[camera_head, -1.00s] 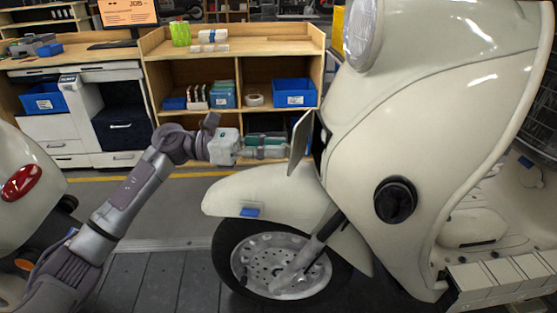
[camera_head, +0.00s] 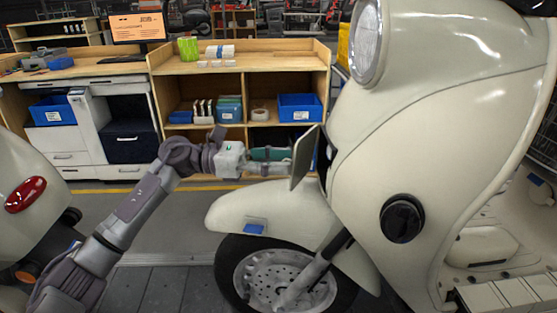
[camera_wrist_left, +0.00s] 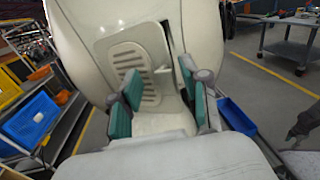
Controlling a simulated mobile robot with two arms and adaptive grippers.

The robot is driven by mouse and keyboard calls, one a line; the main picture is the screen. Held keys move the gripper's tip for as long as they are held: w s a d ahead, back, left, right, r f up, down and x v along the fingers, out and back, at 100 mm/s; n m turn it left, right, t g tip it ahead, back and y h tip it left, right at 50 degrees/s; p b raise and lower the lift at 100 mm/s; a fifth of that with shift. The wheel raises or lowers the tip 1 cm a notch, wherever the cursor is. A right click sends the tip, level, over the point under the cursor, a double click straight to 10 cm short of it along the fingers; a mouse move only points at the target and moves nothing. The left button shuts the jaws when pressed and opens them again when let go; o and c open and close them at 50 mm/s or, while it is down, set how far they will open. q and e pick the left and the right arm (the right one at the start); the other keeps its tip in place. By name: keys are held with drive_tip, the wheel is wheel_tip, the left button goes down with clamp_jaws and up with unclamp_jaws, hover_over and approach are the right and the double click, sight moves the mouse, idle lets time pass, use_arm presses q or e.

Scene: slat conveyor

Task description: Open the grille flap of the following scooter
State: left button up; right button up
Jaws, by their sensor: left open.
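The cream scooter (camera_head: 450,130) fills the right of the head view. Its grille flap (camera_head: 304,158) stands out at an angle from the front of the body, partly open. In the left wrist view, the slotted grille flap (camera_wrist_left: 128,68) is ahead, with a dark gap along its right edge. My left gripper (camera_head: 284,160) is open, at the left of the flap, and its tips are partly hidden behind it in the head view. The wrist view shows its teal finger pads (camera_wrist_left: 162,105) apart with the flap ahead; whether they touch it I cannot tell. My right gripper is not seen.
The front fender (camera_head: 270,203) lies just below my left gripper. Another scooter (camera_head: 25,185) is at the left edge. A wooden shelf (camera_head: 240,72) with blue bins stands behind. Open floor lies between the scooters.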

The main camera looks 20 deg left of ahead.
use_arm(q)
drive_tip(key=v, duration=1.2)
drive_tip(key=shift+c, duration=0.2)
